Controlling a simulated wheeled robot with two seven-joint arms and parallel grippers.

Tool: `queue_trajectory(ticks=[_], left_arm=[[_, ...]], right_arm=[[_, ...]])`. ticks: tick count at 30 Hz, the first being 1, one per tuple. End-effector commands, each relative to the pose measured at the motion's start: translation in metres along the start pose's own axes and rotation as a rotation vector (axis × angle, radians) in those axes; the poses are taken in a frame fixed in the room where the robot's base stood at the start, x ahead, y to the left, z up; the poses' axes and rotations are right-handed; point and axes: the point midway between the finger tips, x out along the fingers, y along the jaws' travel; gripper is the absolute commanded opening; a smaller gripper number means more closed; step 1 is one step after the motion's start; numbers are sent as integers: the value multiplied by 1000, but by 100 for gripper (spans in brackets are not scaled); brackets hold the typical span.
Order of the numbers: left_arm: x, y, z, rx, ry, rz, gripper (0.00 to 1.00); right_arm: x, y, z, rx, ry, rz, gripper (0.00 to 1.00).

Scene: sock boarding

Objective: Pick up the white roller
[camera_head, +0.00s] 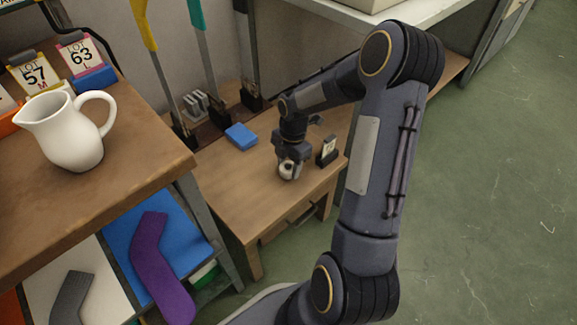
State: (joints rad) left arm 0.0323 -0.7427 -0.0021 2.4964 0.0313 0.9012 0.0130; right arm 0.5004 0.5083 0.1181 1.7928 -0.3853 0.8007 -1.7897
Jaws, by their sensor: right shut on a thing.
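The white roller (286,169) is small and sits low over the small wooden table near its front edge. My right gripper (289,164) points down and is shut on it, with the fingers partly covering it. I cannot tell whether the roller touches the tabletop. My left gripper is not in view.
A blue block (241,136) and a small black card holder (327,151) stand on the small table (232,185). A white pitcher (68,135) stands on the higher bench at left. A purple sock form (157,262) lies on a blue panel below. Green floor is clear at right.

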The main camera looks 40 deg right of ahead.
Motion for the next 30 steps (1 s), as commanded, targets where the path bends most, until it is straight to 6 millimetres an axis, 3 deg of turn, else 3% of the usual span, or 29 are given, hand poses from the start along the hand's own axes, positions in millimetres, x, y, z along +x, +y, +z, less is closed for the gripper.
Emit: queue_trajectory(ticks=[3,12,21,30], left_arm=[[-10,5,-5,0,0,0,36],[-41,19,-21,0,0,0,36],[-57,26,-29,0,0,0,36],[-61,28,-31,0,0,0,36]], right_arm=[[-25,1,-3,-1,-2,4,22],[-89,-59,-17,4,-2,1,22],[-110,-121,-27,3,-1,1,22],[-115,-139,-30,0,0,1,22]])
